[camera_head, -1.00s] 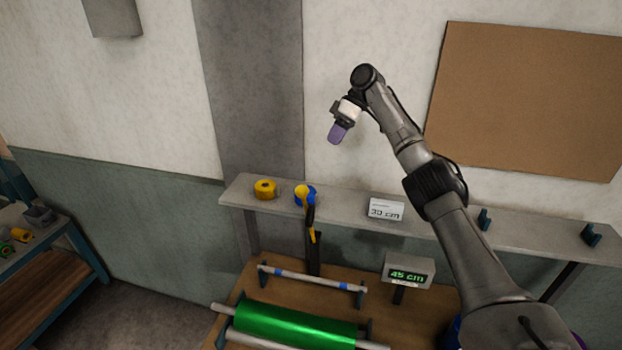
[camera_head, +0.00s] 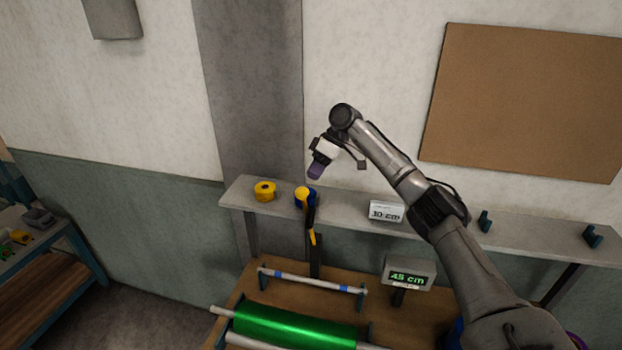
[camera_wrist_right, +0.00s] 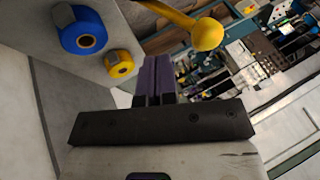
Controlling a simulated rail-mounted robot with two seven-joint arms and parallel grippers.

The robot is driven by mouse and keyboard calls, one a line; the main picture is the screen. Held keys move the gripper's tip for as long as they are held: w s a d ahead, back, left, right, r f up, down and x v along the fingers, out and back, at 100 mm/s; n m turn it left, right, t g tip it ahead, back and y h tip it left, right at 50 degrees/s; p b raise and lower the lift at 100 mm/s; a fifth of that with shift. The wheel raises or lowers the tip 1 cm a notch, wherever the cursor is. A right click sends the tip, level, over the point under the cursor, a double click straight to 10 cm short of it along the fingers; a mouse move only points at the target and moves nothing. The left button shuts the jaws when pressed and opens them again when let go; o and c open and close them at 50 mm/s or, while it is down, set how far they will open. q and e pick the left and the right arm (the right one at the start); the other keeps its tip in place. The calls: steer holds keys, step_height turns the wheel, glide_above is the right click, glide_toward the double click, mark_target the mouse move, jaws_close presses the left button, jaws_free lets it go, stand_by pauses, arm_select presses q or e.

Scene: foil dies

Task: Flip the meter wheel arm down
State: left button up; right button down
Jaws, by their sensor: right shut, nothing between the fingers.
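The meter wheel arm (camera_head: 311,221) is a dark upright lever with yellow parts, standing at the back of the wooden bench. Its yellow round knob (camera_head: 302,193) is at the top, in front of the shelf. In the right wrist view the yellow knob (camera_wrist_right: 207,35) is large, just beyond and to the right of the fingers. My right gripper (camera_head: 315,174) has purple fingers, shut and empty, a little above the knob and apart from it. It also shows in the right wrist view (camera_wrist_right: 158,75). My left gripper is out of view.
A yellow roll (camera_head: 265,191), a blue roll (camera_wrist_right: 84,33) and a "30 cm" card (camera_head: 386,211) are on the shelf (camera_head: 440,222). A green foil roll (camera_head: 295,328), a rod (camera_head: 312,281) and a "45 cm" display (camera_head: 408,274) are at the bench.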

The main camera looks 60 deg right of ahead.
steer(key=shift+s+a+f, duration=0.15)
steer(key=shift+s+a, duration=0.05)
steer(key=shift+a, duration=0.9)
steer(key=shift+a+f, duration=0.1)
steer(key=shift+a, duration=0.4)
